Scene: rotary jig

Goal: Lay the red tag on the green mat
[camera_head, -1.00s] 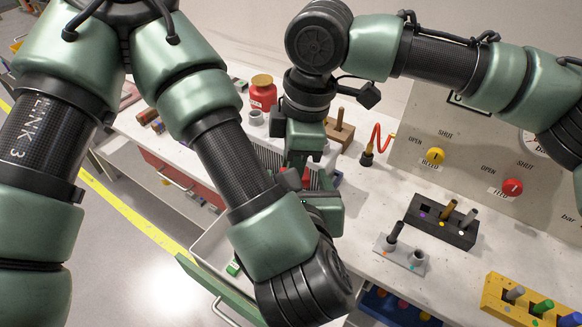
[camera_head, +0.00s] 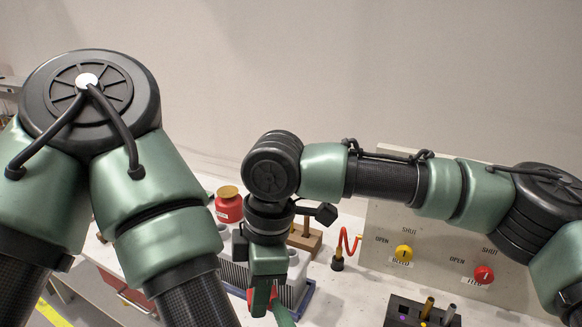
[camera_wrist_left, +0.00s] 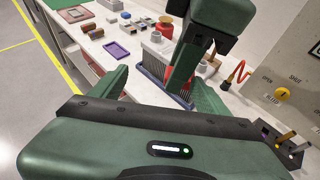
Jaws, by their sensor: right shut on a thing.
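My right gripper (camera_head: 262,305) points down beside the grey finned block, shut on a small red piece (camera_head: 284,317) that looks like the red tag. A flat green sheet (camera_wrist_left: 62,4), likely the green mat, lies at the far left of the bench in the left wrist view.
A red jar (camera_head: 229,207) and a grey finned block (camera_head: 296,282) in a blue tray stand near my right gripper. A purple tray (camera_wrist_left: 117,50) and several small blocks lie on the bench. A panel (camera_head: 440,250) with yellow and red knobs stands at the right.

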